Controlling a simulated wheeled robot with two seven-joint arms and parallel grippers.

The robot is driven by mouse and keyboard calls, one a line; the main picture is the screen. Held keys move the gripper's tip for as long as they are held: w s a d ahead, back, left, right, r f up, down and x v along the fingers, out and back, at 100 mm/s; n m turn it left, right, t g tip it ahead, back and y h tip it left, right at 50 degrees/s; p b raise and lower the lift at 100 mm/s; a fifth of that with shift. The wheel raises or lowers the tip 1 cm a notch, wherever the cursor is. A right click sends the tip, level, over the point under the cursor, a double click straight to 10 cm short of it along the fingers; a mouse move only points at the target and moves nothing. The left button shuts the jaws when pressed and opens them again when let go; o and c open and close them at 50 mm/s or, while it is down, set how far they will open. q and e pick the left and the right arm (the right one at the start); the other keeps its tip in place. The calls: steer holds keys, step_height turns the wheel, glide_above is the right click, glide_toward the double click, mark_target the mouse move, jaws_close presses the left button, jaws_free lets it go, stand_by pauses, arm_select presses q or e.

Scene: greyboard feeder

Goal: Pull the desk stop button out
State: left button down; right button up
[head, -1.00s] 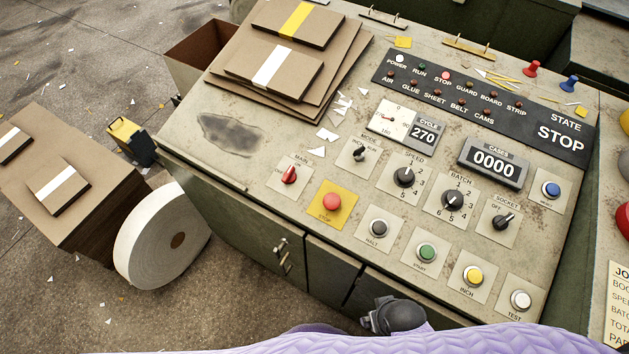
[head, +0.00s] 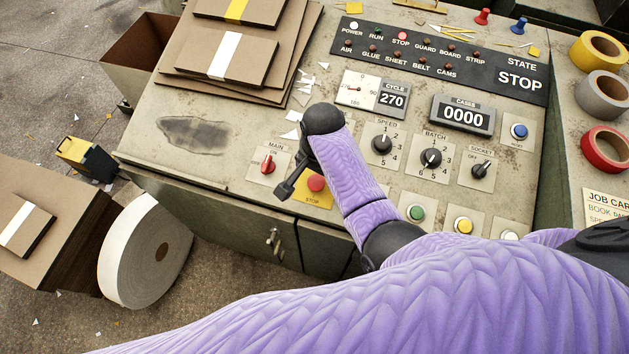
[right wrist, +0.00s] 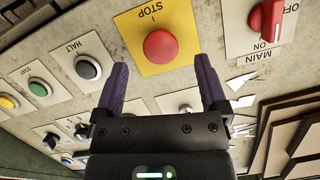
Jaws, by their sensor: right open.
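The desk stop button is a round red button on a yellow plate marked STOP. In the head view the red button (head: 316,183) shows just beside my right gripper (head: 287,186), and the arm covers part of its plate. In the right wrist view the red button (right wrist: 161,46) lies ahead of the open fingers of my right gripper (right wrist: 162,64), roughly between their tips. The fingers do not close on it, and I cannot tell how far above the panel they are. My left gripper is not in view.
The red MAIN switch (head: 268,164) sits left of the button, and the black HALT button (right wrist: 88,67) shows on its other side. Cardboard stacks (head: 225,55) lie on the upper left of the desk. Tape rolls (head: 602,90) stand at the right.

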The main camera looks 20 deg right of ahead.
mark_target(315, 183)
step_height(315, 183, down, 4)
steer(key=shift+a+r+b, duration=0.1)
steer(key=shift+r+b, duration=0.05)
steer(key=shift+b, duration=0.45)
steer(key=shift+c, duration=0.3)
jaws_close()
